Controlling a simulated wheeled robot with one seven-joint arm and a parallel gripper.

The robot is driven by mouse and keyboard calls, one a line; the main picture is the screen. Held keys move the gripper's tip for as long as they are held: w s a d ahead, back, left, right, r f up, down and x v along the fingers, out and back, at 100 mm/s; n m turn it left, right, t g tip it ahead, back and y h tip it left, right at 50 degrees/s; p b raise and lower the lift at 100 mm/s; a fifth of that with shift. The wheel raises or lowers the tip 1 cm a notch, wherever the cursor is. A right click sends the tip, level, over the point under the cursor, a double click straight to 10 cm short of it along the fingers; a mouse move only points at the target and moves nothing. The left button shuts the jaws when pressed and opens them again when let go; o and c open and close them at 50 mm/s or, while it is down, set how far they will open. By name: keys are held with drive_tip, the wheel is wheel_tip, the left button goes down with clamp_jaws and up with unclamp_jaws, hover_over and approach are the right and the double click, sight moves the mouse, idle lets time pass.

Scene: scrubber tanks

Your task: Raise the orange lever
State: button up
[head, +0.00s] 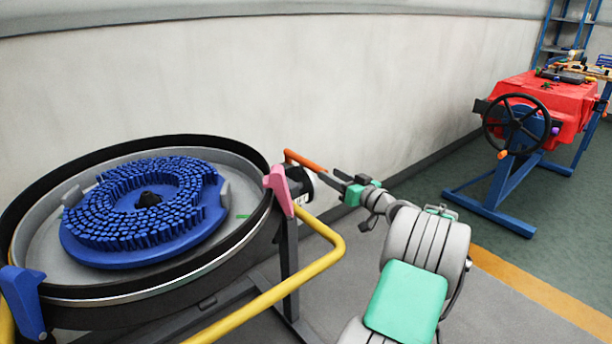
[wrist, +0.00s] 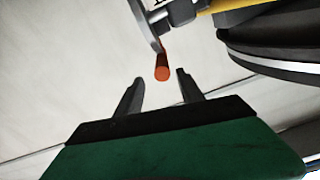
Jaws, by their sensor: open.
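The orange lever (head: 304,160) is a short rod at the right side of the round tank, between the tank and the wall. It slants slightly down to the right in the head view. My gripper (head: 335,179) is just right of the lever's free end, with its fingers pointing toward it. In the wrist view the lever (wrist: 162,68) shows nearly end-on, beyond and between the two open fingertips of my gripper (wrist: 160,75). The jaws hold nothing. Contact between fingers and lever cannot be told.
The round tank (head: 262,220) holds a blue brush disc (head: 150,245). A pink clamp (head: 279,188) and a yellow rail (head: 270,297) are close to the lever. The pale wall (head: 240,90) runs behind. A red machine (head: 545,100) with a black wheel stands at the far right; floor between is clear.

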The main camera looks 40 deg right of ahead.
sight(313, 167)
drive_tip(key=w, duration=0.5)
drive_tip(key=w+b, duration=0.1)
drive_tip(key=w, duration=0.2)
drive_tip(key=shift+w+a+f, duration=0.2)
drive_tip(key=shift+w+a, duration=0.05)
drive_tip(key=shift+a, duration=0.1)
clamp_jaws()
idle(0.9)
